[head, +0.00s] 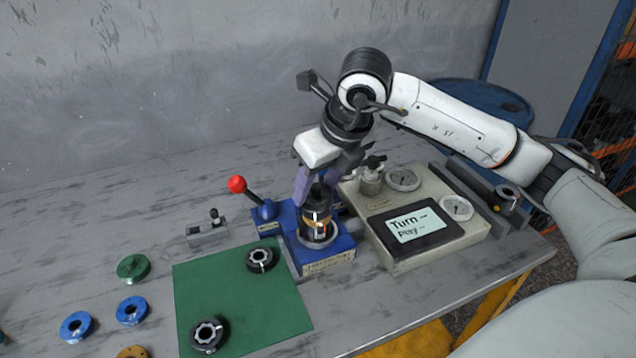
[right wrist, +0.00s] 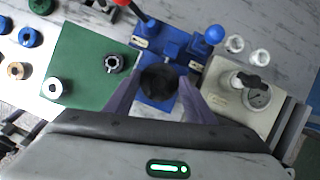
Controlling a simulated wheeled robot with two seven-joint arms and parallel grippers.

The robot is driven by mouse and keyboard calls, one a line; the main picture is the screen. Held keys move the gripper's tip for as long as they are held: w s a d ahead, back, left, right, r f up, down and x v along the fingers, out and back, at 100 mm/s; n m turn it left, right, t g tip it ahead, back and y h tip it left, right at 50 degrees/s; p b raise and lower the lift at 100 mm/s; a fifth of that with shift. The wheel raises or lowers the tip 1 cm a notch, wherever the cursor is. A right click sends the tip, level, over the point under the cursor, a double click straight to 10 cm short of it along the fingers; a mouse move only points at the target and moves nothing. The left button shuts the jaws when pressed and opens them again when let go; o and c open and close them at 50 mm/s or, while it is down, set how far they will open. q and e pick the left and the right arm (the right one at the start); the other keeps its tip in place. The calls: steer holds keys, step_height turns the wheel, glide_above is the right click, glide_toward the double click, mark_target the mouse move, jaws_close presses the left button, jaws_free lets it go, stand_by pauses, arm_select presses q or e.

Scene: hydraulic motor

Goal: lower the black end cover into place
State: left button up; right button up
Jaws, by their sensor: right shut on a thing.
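My right gripper (head: 317,198) reaches down over the blue fixture (head: 327,262) with its purple fingers on either side of the black end cover (head: 320,190). It is shut on the cover. In the right wrist view the cover shows as a dark round shape (right wrist: 159,82) between the fingers. Below it, the motor stack (head: 316,230) stands upright in the fixture, with a brass-coloured band and a dark body. The cover looks in line above the stack; whether they touch I cannot tell. My left gripper is not in view.
A red-knobbed lever (head: 238,185) stands at the fixture's left. A beige test unit (head: 440,250) with a screen and gauges is close on the right. A green mat (head: 250,310) holds two dark rings. Blue (head: 76,326) and green (head: 133,268) rings lie further left.

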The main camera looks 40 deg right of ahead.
mark_target(319, 188)
steer(key=shift+f+b, duration=0.4)
steer(key=shift+b, duration=0.1)
stand_by(0.3)
steer(key=o, duration=1.8)
steer(key=shift+c, duration=0.2)
steer(key=shift+r+p, duration=1.9)
steer(key=shift+r, duration=0.85)
steer(key=shift+s+f, duration=0.1)
